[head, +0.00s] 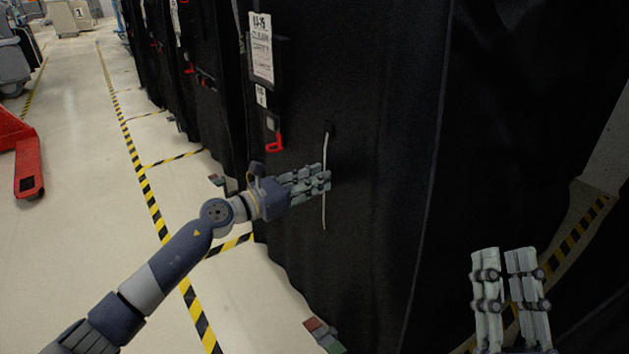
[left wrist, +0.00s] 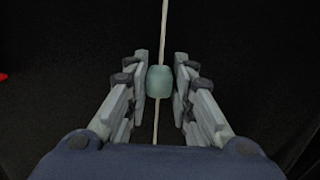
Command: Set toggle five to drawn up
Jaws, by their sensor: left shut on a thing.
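A pale cord (head: 325,150) hangs from a dark eyelet on the black cover (head: 370,110) of the nearest cart. My left gripper (head: 326,181) is at the cord, against the cover's front. In the left wrist view a grey-green toggle (left wrist: 160,82) sits on the cord (left wrist: 163,30), between the fingers of my left gripper (left wrist: 160,85), which is shut on it. The cord runs on above and below the toggle. In the head view the fingers hide the toggle. No number shows on it. My right gripper (head: 510,275) is raised at the lower right, fingers apart and empty.
A labelled sign (head: 262,48) and a red hook (head: 273,142) hang on the cover above my left gripper. More covered carts (head: 205,80) stand behind. Yellow-black floor tape (head: 152,205) runs along the clear aisle. A red pallet jack (head: 28,165) stands at the left.

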